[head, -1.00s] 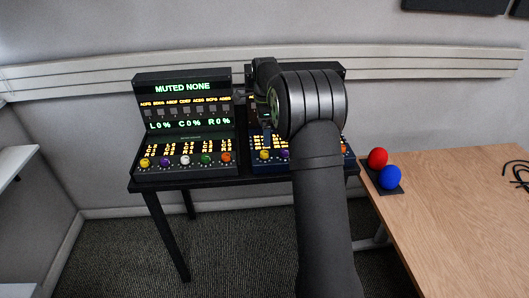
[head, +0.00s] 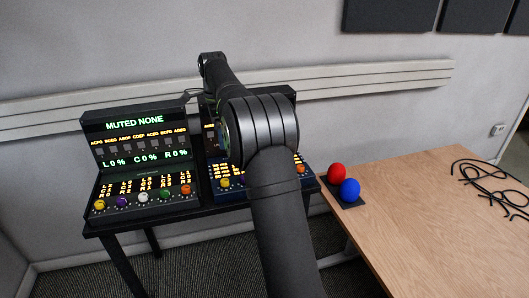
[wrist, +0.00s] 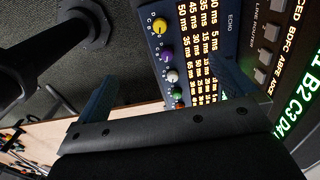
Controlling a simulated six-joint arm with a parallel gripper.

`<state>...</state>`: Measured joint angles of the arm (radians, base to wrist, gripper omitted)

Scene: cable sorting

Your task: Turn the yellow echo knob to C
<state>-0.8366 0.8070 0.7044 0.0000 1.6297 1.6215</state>
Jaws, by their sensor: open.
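The yellow echo knob (wrist: 160,25) is at the top of a knob column on the blue panel (wrist: 147,40), which bears the word ECHO in the wrist view. Small letters ring the knob; its pointer setting is too small to tell. In the head view a yellow knob (head: 224,182) shows on the blue right-hand panel, partly beside my arm. My gripper (wrist: 160,70) is open, its two blue fingers wide apart, with nothing between them. The yellow knob appears beyond the fingertips, apart from them. My arm hides much of the right-hand panel in the head view.
Purple (wrist: 166,53), white (wrist: 172,75) and green (wrist: 177,93) knobs sit close beside the yellow one. A black left-hand panel (head: 135,145) reads MUTED NONE and has its own knob row.

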